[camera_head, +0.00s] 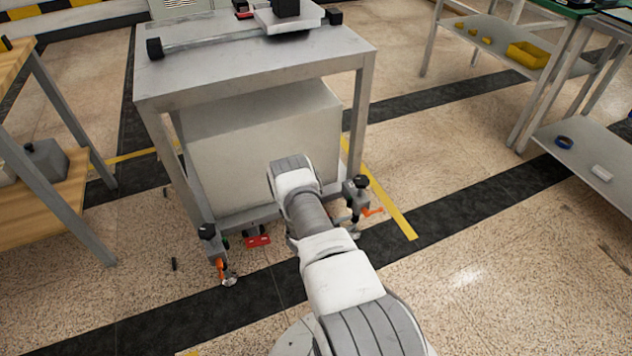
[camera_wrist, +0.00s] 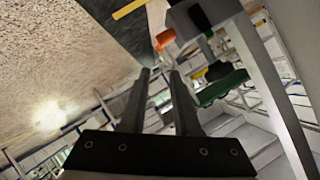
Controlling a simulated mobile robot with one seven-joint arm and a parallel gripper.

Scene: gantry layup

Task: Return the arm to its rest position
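My white and grey arm (camera_head: 340,275) reaches forward from the bottom of the head view. Its far end is in front of a grey metal workbench (camera_head: 255,75), low, below the bench top. My gripper is hidden behind the arm in the head view. In the wrist view my gripper (camera_wrist: 160,73) shows two dark parallel fingers with a gap between them. It is open, and nothing is seen between the fingers.
The bench has a large pale box (camera_head: 260,140) underneath and levelling feet with orange handles (camera_head: 372,211) close to my arm. A wooden-topped bench (camera_head: 40,220) is left. A shelf rack with a yellow bin (camera_head: 528,55) is right. Floor at lower right is clear.

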